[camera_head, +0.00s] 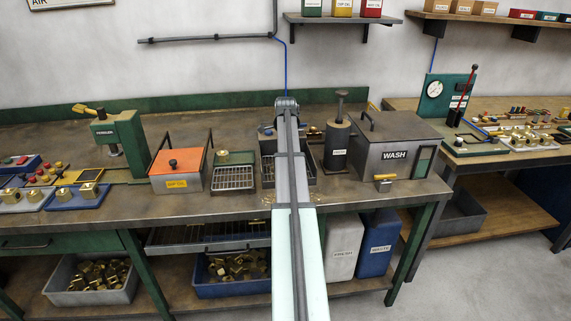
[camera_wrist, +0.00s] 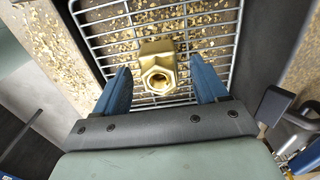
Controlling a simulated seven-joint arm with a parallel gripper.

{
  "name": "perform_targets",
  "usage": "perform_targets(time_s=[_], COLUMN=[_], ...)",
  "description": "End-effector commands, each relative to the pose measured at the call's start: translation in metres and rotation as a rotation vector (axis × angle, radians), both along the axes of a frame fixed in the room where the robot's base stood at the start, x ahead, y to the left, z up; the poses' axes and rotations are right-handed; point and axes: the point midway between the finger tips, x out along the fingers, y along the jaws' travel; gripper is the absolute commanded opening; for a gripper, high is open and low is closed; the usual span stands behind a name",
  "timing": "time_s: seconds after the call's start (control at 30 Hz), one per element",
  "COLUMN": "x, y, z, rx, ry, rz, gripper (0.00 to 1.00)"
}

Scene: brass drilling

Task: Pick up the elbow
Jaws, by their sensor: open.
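The brass elbow (camera_wrist: 157,66) lies on a wire grid (camera_wrist: 200,42) in the wrist view, with its hexagonal opening facing the camera. My gripper (camera_wrist: 160,88) is open, its two blue fingers on either side of the elbow's near end. I cannot tell whether either finger touches it; a gap shows on both sides. In the head view my arm hides the elbow and most of the dark tray (camera_head: 268,166) behind it.
Brass chips lie on and around the grid. An orange-lidded box (camera_head: 180,165) and a small rack (camera_head: 232,177) stand to the left. The grey WASH tank (camera_head: 393,150) and a dark cylinder (camera_head: 337,145) stand close on the right. A dark wall (camera_wrist: 268,45) borders the grid.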

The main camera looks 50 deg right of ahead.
Motion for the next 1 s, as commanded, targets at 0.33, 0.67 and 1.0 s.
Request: perform_targets(time_s=[0.33,0.67,1.0], x=[0.0002,0.0002,0.0002], y=[-0.0001,-0.0001,-0.0001], z=[0.0006,0.0007,0.0008], rx=[0.000,0.000,0.000], ry=[0.000,0.000,0.000], rz=[0.000,0.000,0.000], gripper=[0.51,0.20,0.00])
